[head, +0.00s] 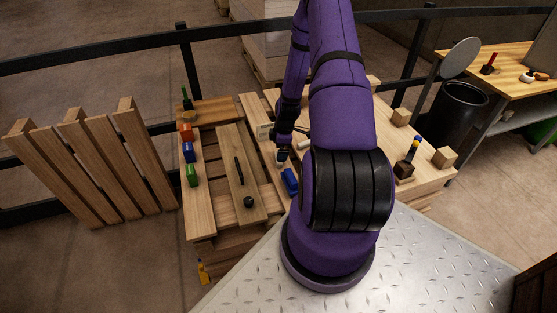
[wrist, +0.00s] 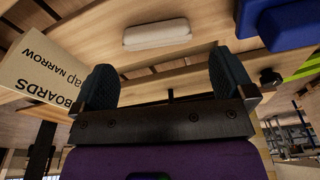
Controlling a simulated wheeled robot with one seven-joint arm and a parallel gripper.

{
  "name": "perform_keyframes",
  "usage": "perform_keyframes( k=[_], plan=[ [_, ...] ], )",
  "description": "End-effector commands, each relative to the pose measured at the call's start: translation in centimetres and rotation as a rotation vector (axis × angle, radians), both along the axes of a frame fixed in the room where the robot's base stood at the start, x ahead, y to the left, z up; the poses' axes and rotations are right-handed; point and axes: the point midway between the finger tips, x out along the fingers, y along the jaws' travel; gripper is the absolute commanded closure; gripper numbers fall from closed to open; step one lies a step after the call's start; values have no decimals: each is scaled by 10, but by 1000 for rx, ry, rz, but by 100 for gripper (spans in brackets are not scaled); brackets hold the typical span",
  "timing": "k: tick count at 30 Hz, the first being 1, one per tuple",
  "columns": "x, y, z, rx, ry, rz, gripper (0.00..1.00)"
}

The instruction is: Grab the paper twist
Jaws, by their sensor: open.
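The paper twist looks like a short, off-white roll with rounded ends. In the wrist view the paper twist (wrist: 156,34) lies on a pale wooden board, ahead of my gripper (wrist: 165,82) and roughly centred between its two dark fingers. The fingers are wide apart with nothing between them, and do not appear to touch the twist. In the head view my gripper (head: 283,152) hangs low over the slatted wooden pallet (head: 202,213). A small pale piece right beside it seems to be the paper twist (head: 303,144), partly hidden by my arm.
A printed card (wrist: 42,70) reading "BOARDS gap NARROW" stands close on the left. A blue block (head: 290,181) is near the gripper.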

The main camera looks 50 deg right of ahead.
Motion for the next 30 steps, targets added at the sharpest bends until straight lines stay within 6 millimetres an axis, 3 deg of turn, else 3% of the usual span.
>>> perform_keyframes(
  k=[12, 23, 28, 30],
  plan=[
    [4, -1, -45, 1, 1, 0, 0],
    [5, 0, -53, 0, 0, 0, 0],
    [5, 0, -53, 0, 0, 0, 34],
    [5, 0, -52, 0, 0, 0, 38]
  ],
)
